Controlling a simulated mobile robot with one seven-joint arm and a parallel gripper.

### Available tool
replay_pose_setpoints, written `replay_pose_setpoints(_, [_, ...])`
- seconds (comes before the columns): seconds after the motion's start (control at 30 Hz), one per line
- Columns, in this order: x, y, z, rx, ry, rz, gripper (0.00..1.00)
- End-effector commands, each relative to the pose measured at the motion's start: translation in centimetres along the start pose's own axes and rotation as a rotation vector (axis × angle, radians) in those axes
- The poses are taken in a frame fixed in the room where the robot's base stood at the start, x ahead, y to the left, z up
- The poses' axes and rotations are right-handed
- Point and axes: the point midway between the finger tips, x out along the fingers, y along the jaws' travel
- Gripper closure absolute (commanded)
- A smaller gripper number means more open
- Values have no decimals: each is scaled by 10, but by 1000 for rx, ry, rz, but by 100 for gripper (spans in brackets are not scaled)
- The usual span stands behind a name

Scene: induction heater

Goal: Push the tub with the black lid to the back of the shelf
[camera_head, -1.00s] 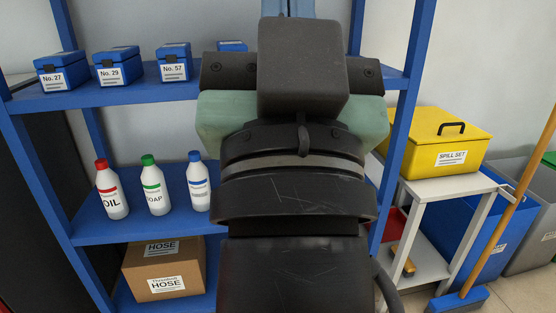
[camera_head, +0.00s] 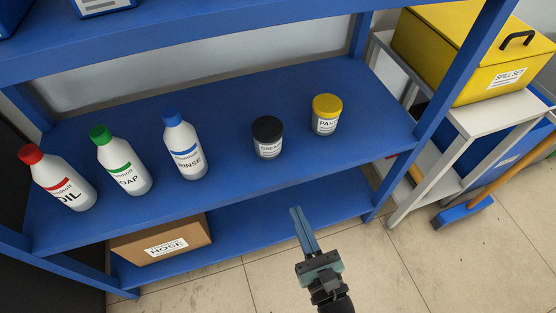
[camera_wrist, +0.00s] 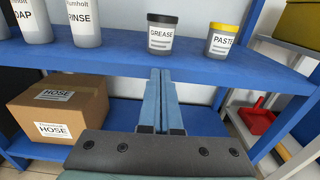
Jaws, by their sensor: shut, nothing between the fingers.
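The tub with the black lid (camera_head: 267,138) has a white label reading GREASE. It stands upright on the blue middle shelf (camera_head: 235,112), left of the tub with the yellow lid (camera_head: 325,114), whose label begins PAST. The grease tub also shows in the wrist view (camera_wrist: 161,34), near the shelf's front edge. My gripper (camera_head: 298,212) is shut and empty. It is in front of the shelf, apart from the tub. In the wrist view the closed fingers (camera_wrist: 163,75) appear below the shelf edge and the grease tub.
OIL (camera_head: 57,178), SOAP (camera_head: 121,160) and RINSE (camera_head: 184,145) bottles stand left on the same shelf. A hose carton (camera_head: 160,240) sits on the lower shelf. The shelf behind the tubs is clear. A blue upright (camera_head: 450,95) bounds the right side.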

Motion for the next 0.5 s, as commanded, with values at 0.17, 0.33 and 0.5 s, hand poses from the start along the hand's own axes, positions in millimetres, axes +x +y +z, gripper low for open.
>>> replay_pose_setpoints(0.17, [16,0,-3,24,-5,-3,100])
replay_pose_setpoints(0.33, [52,0,-3,20,-6,-2,100])
replay_pose_setpoints(0.5, [89,0,-3,18,-6,-2,100])
